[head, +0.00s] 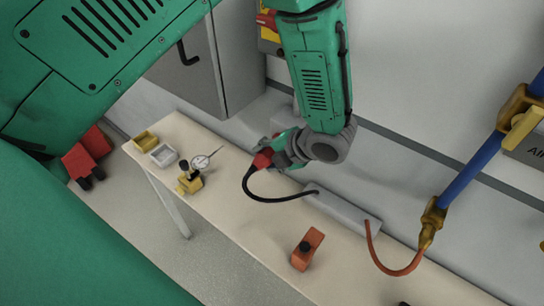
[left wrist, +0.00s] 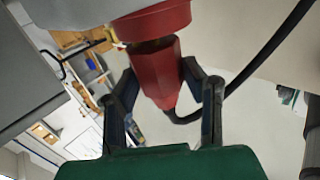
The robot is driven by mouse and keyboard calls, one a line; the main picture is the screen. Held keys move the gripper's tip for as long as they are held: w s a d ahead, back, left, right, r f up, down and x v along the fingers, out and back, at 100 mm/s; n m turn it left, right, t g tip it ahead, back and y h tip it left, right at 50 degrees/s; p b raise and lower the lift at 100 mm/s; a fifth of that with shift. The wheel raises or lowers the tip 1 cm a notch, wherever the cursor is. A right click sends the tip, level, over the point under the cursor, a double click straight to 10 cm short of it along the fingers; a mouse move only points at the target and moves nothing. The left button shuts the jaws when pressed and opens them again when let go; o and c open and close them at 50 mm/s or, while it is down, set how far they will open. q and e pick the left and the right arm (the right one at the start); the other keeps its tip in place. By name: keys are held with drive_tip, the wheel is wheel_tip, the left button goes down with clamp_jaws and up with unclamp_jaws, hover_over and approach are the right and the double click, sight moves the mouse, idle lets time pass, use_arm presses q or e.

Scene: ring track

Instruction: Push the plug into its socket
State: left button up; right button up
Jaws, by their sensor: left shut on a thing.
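My left gripper (head: 279,154) is shut on the red plug (head: 262,160), above the back of the bench. In the left wrist view the plug (left wrist: 165,78) sits between both fingers, with a black cable (head: 262,197) at its rear end. Its front end points at a red collar (left wrist: 150,21) on a rounded grey body, which looks like the socket. A dark band shows between plug and collar; I cannot tell whether they touch. In the head view I cannot make out the socket. My right gripper is not in view.
The cable loops to a grey box (head: 341,210) on the bench (head: 240,212). An orange hose (head: 392,272) joins this box to a blue pipe (head: 470,168). An orange block (head: 306,249), a dial gauge (head: 201,161) and small trays stand on the bench. A grey cabinet (head: 195,75) stands behind.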

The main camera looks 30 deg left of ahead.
use_arm(q)
drive_tip(key=shift+w+a, duration=0.15)
drive_tip(key=shift+w, duration=0.05)
drive_tip(key=shift+w+d, duration=0.25)
drive_tip(key=shift+d, duration=0.3)
drive_tip(key=o, duration=1.3)
drive_tip(key=shift+d+r, duration=0.1)
drive_tip(key=shift+d, duration=0.05)
drive_tip(key=shift+a, duration=0.35)
drive_tip(key=shift+w, duration=0.1)
drive_tip(key=shift+d+r, duration=0.15)
drive_tip(key=shift+r, duration=0.05)
drive_tip(key=v, duration=1.1)
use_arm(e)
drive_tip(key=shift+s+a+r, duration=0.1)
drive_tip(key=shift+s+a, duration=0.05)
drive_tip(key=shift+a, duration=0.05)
